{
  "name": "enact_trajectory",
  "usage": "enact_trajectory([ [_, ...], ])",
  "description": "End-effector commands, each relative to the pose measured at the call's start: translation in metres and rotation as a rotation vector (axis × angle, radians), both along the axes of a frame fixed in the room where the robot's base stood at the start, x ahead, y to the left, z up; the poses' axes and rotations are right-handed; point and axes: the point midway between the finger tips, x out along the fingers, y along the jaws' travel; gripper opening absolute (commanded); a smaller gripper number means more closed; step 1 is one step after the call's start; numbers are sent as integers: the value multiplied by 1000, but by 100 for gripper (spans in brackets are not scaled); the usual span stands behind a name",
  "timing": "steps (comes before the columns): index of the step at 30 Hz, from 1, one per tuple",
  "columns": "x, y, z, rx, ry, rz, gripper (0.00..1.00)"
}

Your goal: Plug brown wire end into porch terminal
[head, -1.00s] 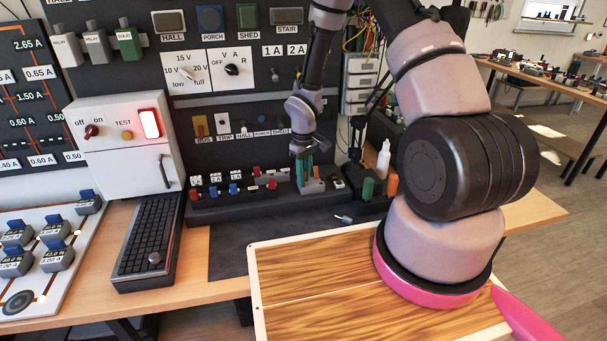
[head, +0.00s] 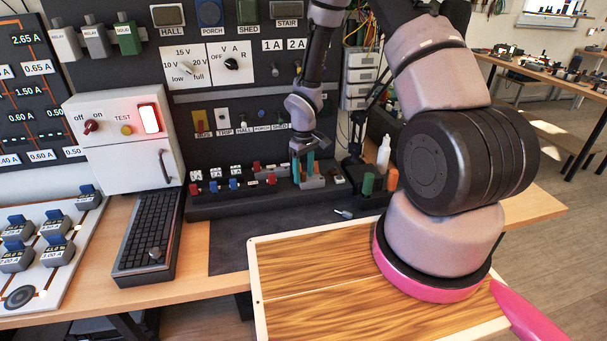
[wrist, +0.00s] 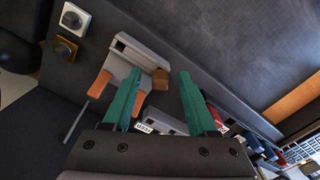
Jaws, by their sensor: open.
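My gripper (head: 303,172) is open, its two teal fingers pointing down at the shelf at the foot of the panel. In the wrist view its fingertips (wrist: 160,80) stand apart, with a small brown piece (wrist: 160,79) between them, touching neither finger as far as I can see. The brown piece sits against a grey block (wrist: 138,55); it may be the brown wire end, but no wire shows clearly. The porch label (head: 262,128) is in the lower row of the panel, left of my arm. The terminal's opening is too small to make out.
Red and blue connectors (head: 235,184) stand on the shelf left of my gripper. Orange parts (wrist: 98,85) lie beside the grey block. A keyboard-like unit (head: 148,232) and a white box (head: 125,130) are at left.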

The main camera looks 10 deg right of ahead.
Motion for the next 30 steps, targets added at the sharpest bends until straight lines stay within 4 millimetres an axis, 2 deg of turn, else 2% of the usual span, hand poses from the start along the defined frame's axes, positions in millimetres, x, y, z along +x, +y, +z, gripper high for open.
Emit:
enact_trajectory([
  [12,1,0,78,0,-4,0,59],
  [15,1,0,91,1,-3,-1,59],
  [21,0,0,103,0,-1,0,59],
  [30,0,0,104,0,-1,0,59],
])
